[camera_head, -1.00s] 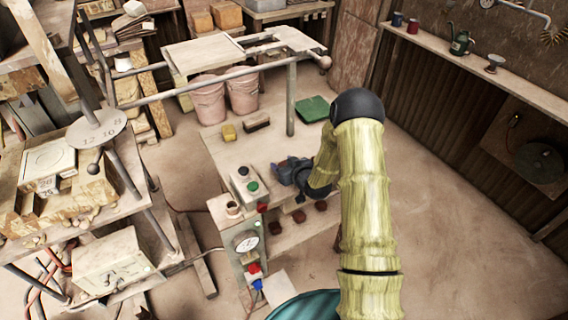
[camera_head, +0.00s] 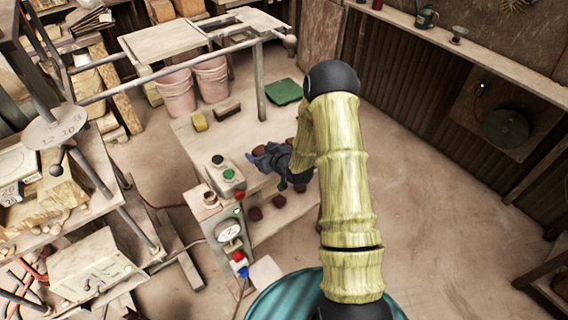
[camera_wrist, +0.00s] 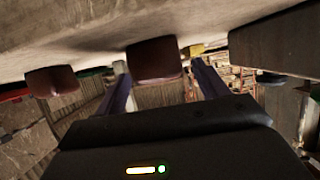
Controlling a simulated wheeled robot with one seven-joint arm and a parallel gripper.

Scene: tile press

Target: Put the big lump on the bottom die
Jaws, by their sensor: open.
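My gripper (camera_head: 265,158) is low over the right part of the work bench, with its jaws open. In the wrist view its two fingers (camera_wrist: 163,88) stand to either side of a dark red-brown lump (camera_wrist: 155,60); I cannot tell whether they touch it. A second lump (camera_wrist: 52,80) is to the left, outside the fingers. In the head view several brown lumps show, some beside my gripper, partly hidden, and others in a row along the bench front, such as one lump (camera_head: 255,213). I cannot tell which is the big one. I cannot identify the bottom die with certainty.
A control box with green button (camera_head: 229,174) and a gauge (camera_head: 228,231) stand left of my gripper. A yellow block (camera_head: 199,121), a brown brush-like block (camera_head: 228,107) and a green mat (camera_head: 284,92) lie farther back. A press frame's bars (camera_head: 185,66) cross above the bench.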

